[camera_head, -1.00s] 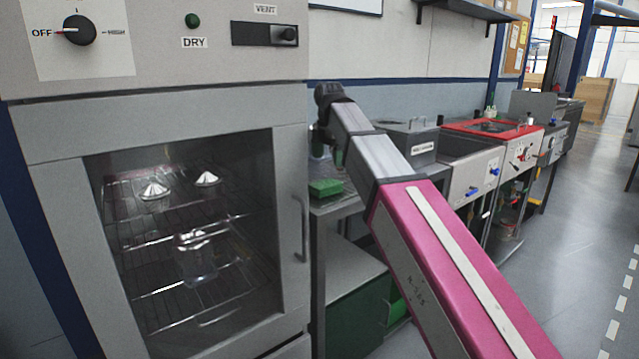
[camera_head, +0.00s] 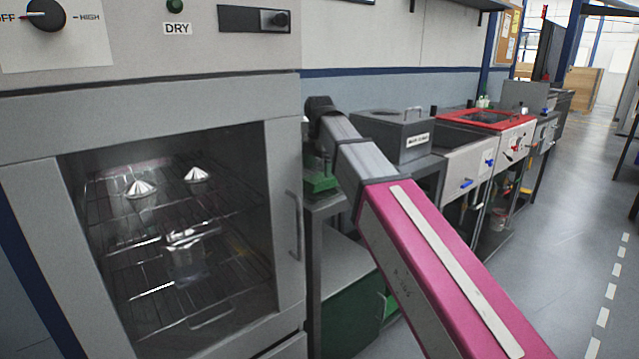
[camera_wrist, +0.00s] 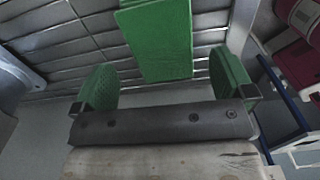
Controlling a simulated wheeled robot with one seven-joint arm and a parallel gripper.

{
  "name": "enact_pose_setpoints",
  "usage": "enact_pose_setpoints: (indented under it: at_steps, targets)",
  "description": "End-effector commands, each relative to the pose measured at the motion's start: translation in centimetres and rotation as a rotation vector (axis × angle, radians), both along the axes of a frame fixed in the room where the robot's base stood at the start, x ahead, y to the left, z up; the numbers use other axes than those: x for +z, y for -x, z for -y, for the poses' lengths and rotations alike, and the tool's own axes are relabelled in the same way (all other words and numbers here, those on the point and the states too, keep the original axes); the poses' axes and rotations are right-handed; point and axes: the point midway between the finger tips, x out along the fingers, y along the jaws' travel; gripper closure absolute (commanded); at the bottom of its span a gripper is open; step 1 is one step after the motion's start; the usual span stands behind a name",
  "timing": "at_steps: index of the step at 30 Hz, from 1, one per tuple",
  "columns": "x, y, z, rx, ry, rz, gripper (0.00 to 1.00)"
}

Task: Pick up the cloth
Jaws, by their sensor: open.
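A green folded cloth (camera_wrist: 158,40) lies on a slatted grey surface in the wrist view, its near edge facing my gripper. My gripper (camera_wrist: 164,74) is open, with one green-padded finger on each side of the cloth's near end. The fingers look apart from the cloth, with nothing held; the height between them and the cloth is hard to judge. In the head view, green (camera_head: 320,184) that looks like the cloth shows on the counter beside the oven, partly behind my arm. My gripper is hidden there.
A drying oven (camera_head: 150,110) with a glass door and handle (camera_head: 295,225) stands close on the left. A lidded metal box (camera_head: 400,135) and a red-rimmed basin (camera_head: 492,120) stand along the wall to the right. The floor at the right is clear.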

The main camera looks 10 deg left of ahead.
Motion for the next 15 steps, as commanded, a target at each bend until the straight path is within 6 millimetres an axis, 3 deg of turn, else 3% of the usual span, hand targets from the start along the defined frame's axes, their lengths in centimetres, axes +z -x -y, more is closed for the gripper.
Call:
enact_pose_setpoints:
  at_steps: [7, 15]
  targets:
    - [-3.3, -0.2, 0.5, 0.000, 0.001, -0.002, 0.00]
    - [-4.1, -0.3, 0.4, 0.000, -0.001, 0.001, 0.00]
